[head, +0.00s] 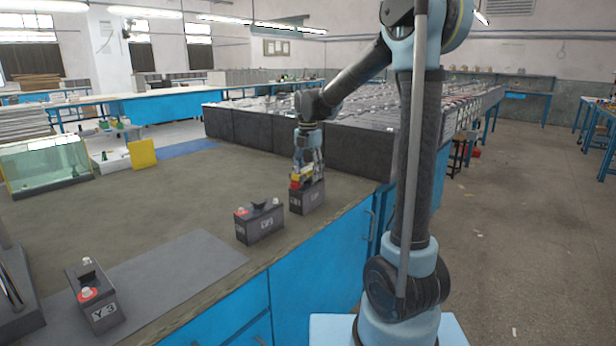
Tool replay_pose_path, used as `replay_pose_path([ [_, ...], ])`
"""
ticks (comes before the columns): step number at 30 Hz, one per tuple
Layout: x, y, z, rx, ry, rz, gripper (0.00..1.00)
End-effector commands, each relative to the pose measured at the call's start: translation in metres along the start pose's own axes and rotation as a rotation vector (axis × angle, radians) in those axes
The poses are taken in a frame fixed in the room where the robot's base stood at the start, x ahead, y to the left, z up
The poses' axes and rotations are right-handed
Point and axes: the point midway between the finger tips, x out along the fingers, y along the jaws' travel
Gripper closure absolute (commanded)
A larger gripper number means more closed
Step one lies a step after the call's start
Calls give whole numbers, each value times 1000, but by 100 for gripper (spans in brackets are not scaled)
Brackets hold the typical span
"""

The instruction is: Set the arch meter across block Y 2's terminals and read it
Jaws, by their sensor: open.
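My gripper (306,168) points down over the far block (308,199), the farthest of three dark battery blocks along the bench's front edge. A small yellow piece with red beside it (301,177), perhaps the arch meter, is at the fingertips on top of that block. The jaws are open; I cannot tell whether they touch it or whether it sits across both terminals. The middle block (259,225) stands nearer, with a red terminal on top and a label too small to read surely. Block Y 3 (98,301) stands at the near left on a grey mat. No meter reading is visible.
The brown bench top (150,215) is mostly clear behind the blocks. A glass tank (45,166), a yellow panel (142,154) and a blue mat (188,148) lie at its far side. Long dark battery rows (260,128) stand beyond my gripper.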

Motion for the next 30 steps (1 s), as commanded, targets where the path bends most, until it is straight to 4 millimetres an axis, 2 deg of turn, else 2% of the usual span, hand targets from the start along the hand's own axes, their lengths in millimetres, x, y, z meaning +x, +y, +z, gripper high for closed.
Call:
replay_pose_path([
  [5,0,0,0,0,0,0,43],
  [12,0,0,0,0,0,0,95],
  [13,0,0,0,0,0,0,100],
  [23,-2,0,0,0,0,0,100],
  [26,-11,0,0,0,0,0,100],
  [30,-32,0,0,0,0,0,100],
])
